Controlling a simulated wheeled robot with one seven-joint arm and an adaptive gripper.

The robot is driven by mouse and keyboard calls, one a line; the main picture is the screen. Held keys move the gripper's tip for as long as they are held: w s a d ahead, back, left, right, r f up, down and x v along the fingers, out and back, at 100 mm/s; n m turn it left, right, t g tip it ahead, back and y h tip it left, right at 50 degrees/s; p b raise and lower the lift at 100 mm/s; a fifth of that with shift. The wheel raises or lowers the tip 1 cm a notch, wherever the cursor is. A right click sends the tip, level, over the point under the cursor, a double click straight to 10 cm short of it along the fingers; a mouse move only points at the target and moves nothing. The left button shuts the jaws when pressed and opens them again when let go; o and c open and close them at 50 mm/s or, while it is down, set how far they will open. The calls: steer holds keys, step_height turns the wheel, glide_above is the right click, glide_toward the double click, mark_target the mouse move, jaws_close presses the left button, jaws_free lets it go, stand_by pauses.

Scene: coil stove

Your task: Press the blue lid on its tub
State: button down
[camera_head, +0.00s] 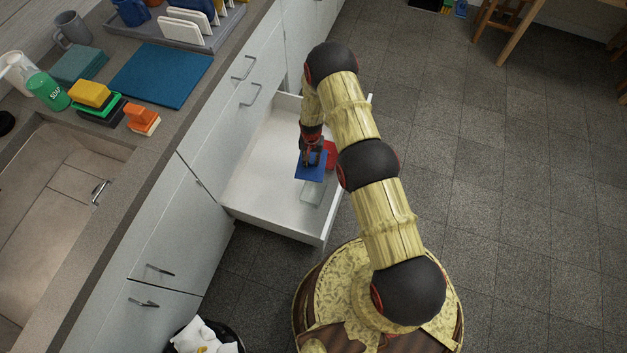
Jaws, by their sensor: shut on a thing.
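The blue lid (313,172) is a flat square in my gripper (312,160), over the white open drawer. My gripper points down and is shut on the lid; my arm hides part of this area. A clear, pale tub (312,192) stands in the drawer, just below the lid in the picture. The lid covers part of the tub from this view. I cannot tell whether the lid touches the tub or hangs above it.
The drawer's left part is empty. The counter at left holds a blue mat (160,76), sponges, a soap bottle (47,91) and a dish rack. A bin (205,338) stands below.

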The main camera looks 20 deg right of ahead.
step_height(320, 180, down, 19)
steer(key=s+m+b, duration=0.1)
steer(key=s+b, duration=0.1)
steer(key=b, duration=0.2)
steer(key=shift+s+f+m+b, duration=0.15)
steer(key=shift+s+m+b, duration=0.15)
steer(key=shift+s+m, duration=0.1)
steer(key=shift+s+b, duration=0.1)
steer(key=shift+b, duration=0.25)
stand_by(1.4)
steer(key=shift+f+b, duration=0.15)
steer(key=shift+b, duration=0.4)
stand_by(0.9)
stand_by(0.4)
steer(key=c, duration=1.5)
jaws_free()
steer(key=shift+o, duration=0.9)
steer(key=o, duration=0.3)
